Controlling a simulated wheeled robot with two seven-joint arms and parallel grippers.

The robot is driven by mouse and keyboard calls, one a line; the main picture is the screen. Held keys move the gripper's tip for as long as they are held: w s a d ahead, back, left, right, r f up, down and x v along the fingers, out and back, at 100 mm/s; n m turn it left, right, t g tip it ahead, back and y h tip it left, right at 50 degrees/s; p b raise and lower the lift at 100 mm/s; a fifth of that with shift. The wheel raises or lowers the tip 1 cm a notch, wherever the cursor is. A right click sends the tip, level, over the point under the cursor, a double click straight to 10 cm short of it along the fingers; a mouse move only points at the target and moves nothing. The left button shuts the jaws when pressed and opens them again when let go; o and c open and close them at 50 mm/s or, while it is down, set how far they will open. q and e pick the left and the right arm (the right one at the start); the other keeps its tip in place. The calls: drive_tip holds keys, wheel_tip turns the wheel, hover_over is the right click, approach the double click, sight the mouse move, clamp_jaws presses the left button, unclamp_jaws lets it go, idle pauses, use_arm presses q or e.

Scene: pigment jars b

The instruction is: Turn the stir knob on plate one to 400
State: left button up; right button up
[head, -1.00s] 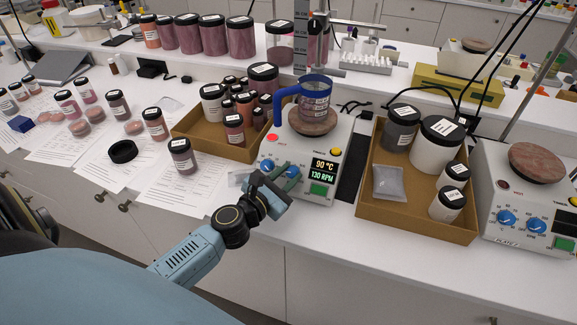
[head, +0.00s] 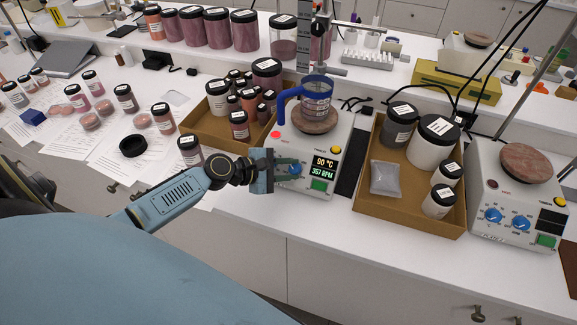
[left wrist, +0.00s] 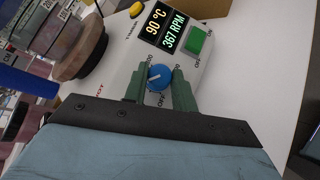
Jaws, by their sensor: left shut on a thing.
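Plate one (head: 328,150) is a white hot plate with a round brown top. Its lit display (head: 324,167) reads 90 °C and 367 RPM; the same display (left wrist: 163,27) is clear in the left wrist view. My left gripper (head: 284,170) reaches in from the left at the plate's front panel. Its green fingers stand on either side of the blue stir knob (left wrist: 160,77), shut on it. The knob's white pointer line shows between the fingers. The other knob is hidden behind the gripper in the head view. My right gripper is not in view.
Cardboard trays of jars stand on both sides, one left (head: 203,134) and one right (head: 392,211). A second hot plate (head: 490,190) is at the far right. The bench front is clear.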

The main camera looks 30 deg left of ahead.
use_arm(q)
drive_tip(key=shift+m+g, duration=0.6)
drive_tip(key=shift+m, duration=0.2)
drive_tip(key=o, duration=1)
drive_tip(key=shift+r, duration=0.1)
drive_tip(key=v, duration=1.3)
drive_tip(key=shift+s+a, duration=0.15)
drive_tip(key=shift+a, duration=0.05)
